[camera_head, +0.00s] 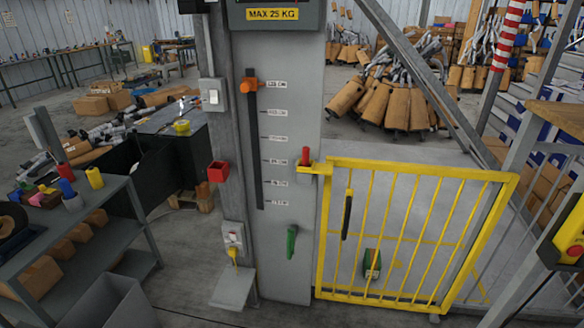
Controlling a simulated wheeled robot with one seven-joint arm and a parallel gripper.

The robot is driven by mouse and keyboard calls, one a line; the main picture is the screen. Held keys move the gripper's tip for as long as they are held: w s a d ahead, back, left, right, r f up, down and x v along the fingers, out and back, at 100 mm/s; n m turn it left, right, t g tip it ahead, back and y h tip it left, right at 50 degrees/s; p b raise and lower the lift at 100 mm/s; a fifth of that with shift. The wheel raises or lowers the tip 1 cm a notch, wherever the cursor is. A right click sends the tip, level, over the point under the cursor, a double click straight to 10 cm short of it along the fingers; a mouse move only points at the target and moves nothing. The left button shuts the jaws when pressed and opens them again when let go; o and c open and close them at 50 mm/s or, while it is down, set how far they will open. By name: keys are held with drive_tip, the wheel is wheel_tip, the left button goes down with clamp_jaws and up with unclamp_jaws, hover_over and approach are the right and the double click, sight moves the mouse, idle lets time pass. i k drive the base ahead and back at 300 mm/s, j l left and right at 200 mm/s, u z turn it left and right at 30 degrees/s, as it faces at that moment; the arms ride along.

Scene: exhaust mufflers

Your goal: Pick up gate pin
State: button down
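What looks like the gate pin is a red upright pin (306,156) in the head view. It stands in a yellow bracket (312,169) at the top left corner of the yellow barred gate (420,172), beside the grey post. Its lower part is hidden by the bracket. The gate looks closed against the post. My gripper is not in view.
A cluttered grey shelf (110,195) stands at left. A yellow box with a red button (572,245) is at right.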

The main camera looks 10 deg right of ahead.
sight(305, 151)
drive_tip(key=i+j+z, duration=0.1)
drive_tip(key=z, duration=0.25)
drive_tip(key=j+z, duration=0.2)
drive_tip(key=z, duration=0.15)
drive_tip(key=i+j+z, duration=0.15)
drive_tip(key=j, duration=0.3)
drive_tip(key=i+j+z, duration=0.15)
drive_tip(key=j, duration=0.35)
drive_tip(key=j+z, duration=0.1)
drive_tip(key=j, duration=0.4)
drive_tip(key=i+j+z, duration=0.15)
drive_tip(key=j, duration=1.15)
drive_tip(key=i+j, duration=0.15)
drive_tip(key=j, duration=0.7)
